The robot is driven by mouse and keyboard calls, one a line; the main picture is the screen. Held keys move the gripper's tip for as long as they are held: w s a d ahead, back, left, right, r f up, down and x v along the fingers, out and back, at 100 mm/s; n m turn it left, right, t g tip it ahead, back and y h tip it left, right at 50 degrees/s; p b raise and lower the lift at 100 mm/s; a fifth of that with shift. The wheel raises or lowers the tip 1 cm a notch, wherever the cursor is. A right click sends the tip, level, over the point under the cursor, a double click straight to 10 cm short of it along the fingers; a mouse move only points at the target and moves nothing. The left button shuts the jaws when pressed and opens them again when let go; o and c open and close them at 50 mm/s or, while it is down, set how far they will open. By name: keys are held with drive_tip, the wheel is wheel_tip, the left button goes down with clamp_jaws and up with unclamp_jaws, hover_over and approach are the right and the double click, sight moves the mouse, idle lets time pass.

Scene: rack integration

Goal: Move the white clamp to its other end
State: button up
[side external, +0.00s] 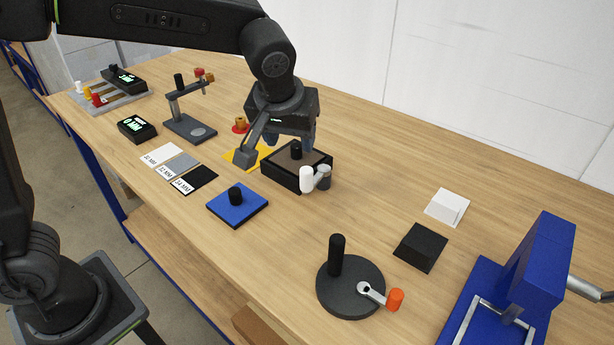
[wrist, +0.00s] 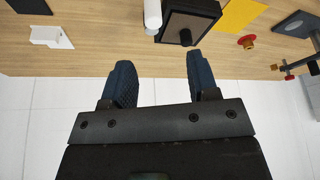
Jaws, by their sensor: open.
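A white upright cylinder (side external: 306,179), which looks like the white clamp, stands at the near right corner of a black box (side external: 281,179), beside a grey cylinder (side external: 323,177). In the wrist view the white clamp (wrist: 152,16) shows at the top edge, partly cut off, left of the black box (wrist: 172,28). The box has a brown top and a black knob (side external: 296,150). My gripper (side external: 290,142) is open and empty around the far side of the box in the side view. In the wrist view its fingers (wrist: 159,60) are apart, with nothing between them.
A blue plate with a black knob (side external: 237,203) lies near the box. A round base with a black post (side external: 350,283) stands at the front. A rail board (side external: 112,101) with coloured knobs is far left.

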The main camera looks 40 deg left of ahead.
sight(306, 171)
drive_tip(key=x, duration=0.9)
drive_tip(key=d+x, duration=0.1)
drive_tip(key=x, duration=0.4)
drive_tip(key=shift+w+a+f, duration=0.1)
drive_tip(key=shift+w+f, duration=0.1)
drive_tip(key=shift+w, duration=0.3)
drive_tip(key=shift+c, duration=0.3)
clamp_jaws()
